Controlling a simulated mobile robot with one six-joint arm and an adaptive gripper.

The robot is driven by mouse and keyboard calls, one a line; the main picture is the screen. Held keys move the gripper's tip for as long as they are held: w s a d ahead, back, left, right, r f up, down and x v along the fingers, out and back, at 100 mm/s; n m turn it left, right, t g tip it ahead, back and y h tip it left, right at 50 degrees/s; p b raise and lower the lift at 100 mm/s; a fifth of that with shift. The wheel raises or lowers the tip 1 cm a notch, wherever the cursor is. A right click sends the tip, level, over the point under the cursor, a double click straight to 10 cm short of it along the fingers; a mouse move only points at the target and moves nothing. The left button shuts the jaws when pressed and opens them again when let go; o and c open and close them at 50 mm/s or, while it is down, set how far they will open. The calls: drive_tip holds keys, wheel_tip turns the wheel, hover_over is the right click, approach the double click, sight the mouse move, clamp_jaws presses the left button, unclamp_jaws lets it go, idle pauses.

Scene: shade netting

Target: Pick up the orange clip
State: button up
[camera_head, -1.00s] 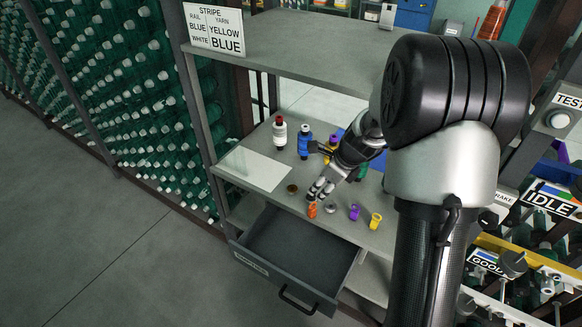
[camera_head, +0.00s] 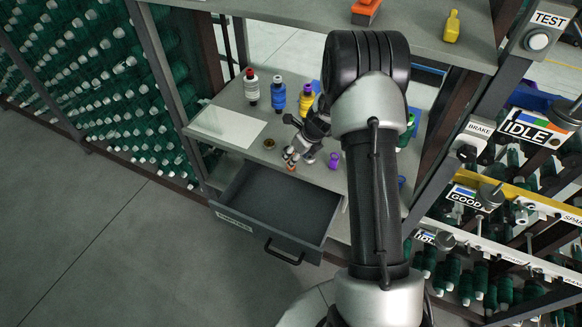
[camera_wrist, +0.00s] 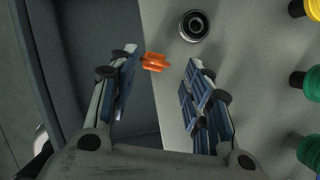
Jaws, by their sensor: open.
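The orange clip (camera_wrist: 155,62) lies near the front edge of the grey shelf (camera_wrist: 165,110), beside the open drawer. In the wrist view it sits between my fingertips, closer to the left finger; I cannot tell whether that finger touches it. My gripper (camera_wrist: 161,60) is open, with a clear gap to the right finger. In the head view my gripper (camera_head: 290,157) points down at the shelf edge, and only a small bit of the orange clip (camera_head: 291,169) shows below the fingers.
The open drawer (camera_head: 275,205) juts out below the shelf edge. A purple clip (camera_head: 333,160) and a dark round piece (camera_wrist: 194,26) lie close by. White-red, blue and yellow yarn cones (camera_head: 306,100) stand behind. A pale sheet (camera_head: 228,126) lies on the left.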

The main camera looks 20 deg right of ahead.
drive_tip(key=b+x, duration=0.1)
drive_tip(key=x, duration=0.2)
drive_tip(key=b+x, duration=0.1)
drive_tip(key=x, duration=0.1)
drive_tip(key=shift+s+a+f+b, duration=0.1)
drive_tip(key=shift+a+f+b, duration=0.2)
drive_tip(key=shift+a, duration=0.1)
drive_tip(key=shift+r, duration=0.15)
drive_tip(key=shift+c, duration=0.4)
drive_tip(key=c, duration=0.9)
